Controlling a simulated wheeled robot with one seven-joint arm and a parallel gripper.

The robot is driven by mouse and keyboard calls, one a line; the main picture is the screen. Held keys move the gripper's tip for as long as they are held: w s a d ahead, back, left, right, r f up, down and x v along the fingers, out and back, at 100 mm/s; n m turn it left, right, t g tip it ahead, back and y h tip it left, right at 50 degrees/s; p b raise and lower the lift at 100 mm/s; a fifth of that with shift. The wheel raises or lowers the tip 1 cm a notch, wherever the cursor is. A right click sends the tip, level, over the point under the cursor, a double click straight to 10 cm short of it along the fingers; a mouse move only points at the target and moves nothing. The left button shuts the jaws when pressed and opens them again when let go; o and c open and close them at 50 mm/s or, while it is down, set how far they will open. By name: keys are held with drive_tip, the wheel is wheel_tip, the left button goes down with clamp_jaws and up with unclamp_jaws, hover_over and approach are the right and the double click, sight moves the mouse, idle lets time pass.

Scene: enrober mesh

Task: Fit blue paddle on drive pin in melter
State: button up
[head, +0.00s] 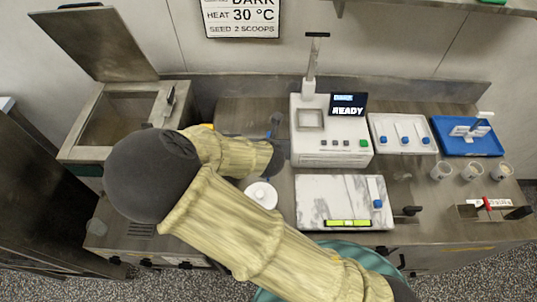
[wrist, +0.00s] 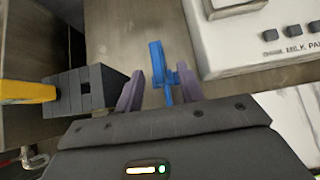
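The blue paddle (wrist: 158,62) shows in the wrist view between the two purple fingers of my gripper (wrist: 160,90). A gap shows between it and the left finger; its lower part lies close to the right finger, and I cannot tell whether they touch. My gripper is open around its lower end. In the head view my gripper (head: 276,132) is over the counter left of the white machine, partly hidden by my arm. The melter (head: 75,154) is the steel box at the left with its lid (head: 95,42) raised. I cannot make out the drive pin inside.
The white machine (head: 330,158) reading READY stands close right of my gripper. A marble slab (head: 325,190) and a round white lidded pot (head: 262,194) are in front. A white tray (head: 380,122) and a blue tray (head: 447,147) are at right. A grey block (wrist: 85,92) shows left.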

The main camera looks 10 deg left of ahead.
drive_tip(key=shift+x, duration=0.8)
drive_tip(key=shift+p+x, duration=1.05)
drive_tip(key=shift+x, duration=1.6)
drive_tip(key=shift+s+a, duration=0.15)
clamp_jaws()
